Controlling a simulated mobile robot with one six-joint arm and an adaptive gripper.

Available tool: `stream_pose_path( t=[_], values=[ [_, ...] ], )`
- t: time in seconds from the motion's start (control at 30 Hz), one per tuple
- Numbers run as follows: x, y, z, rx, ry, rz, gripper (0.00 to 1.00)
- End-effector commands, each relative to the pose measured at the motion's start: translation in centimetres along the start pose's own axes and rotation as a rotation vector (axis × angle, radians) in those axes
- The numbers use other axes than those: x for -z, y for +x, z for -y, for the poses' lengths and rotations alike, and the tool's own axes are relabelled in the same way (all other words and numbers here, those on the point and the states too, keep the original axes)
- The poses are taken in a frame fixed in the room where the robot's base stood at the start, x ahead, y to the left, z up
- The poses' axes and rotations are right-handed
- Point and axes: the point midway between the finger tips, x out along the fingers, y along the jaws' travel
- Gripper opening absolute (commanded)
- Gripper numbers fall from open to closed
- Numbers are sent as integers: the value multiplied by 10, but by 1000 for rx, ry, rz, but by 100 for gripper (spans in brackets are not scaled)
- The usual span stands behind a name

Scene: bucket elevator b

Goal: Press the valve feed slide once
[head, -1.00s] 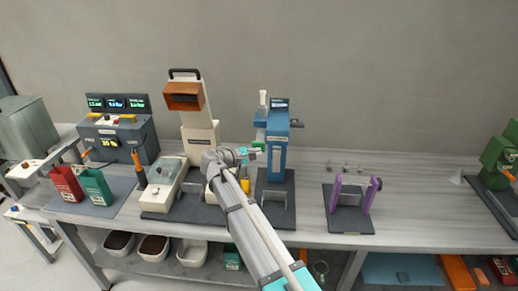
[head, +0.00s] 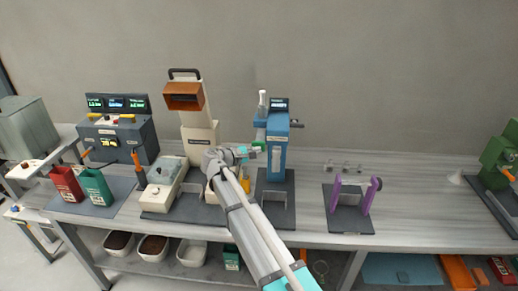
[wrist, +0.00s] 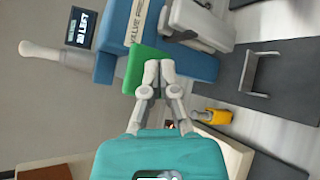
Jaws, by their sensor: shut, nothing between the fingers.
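The blue valve machine (head: 277,160) stands on the bench right of the cream machine. A small green block (head: 259,144) projects from its left side and looks like the feed slide. In the wrist view, the green block (wrist: 139,64) is beside the blue body (wrist: 195,62), which has partly readable "VALVE" lettering. My gripper (wrist: 159,66) is shut and empty, its fingertips overlapping the green block in view. I cannot tell whether they touch it. In the head view, my gripper (head: 254,151) is at the machine's left side, near the green block.
The cream machine (head: 198,135) with an orange hood stands close on the left. A small display (wrist: 80,28) and white cylinder (wrist: 50,54) top the blue machine. A yellow piece (wrist: 212,116) is below my gripper. A purple stand (head: 350,200) is further right.

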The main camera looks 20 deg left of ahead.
Motion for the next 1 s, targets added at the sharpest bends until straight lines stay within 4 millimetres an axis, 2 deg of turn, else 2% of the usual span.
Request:
stream_pose_path(
  t=[1.0],
  values=[
    [5,6,-5,0,0,-1,0]
  ],
)
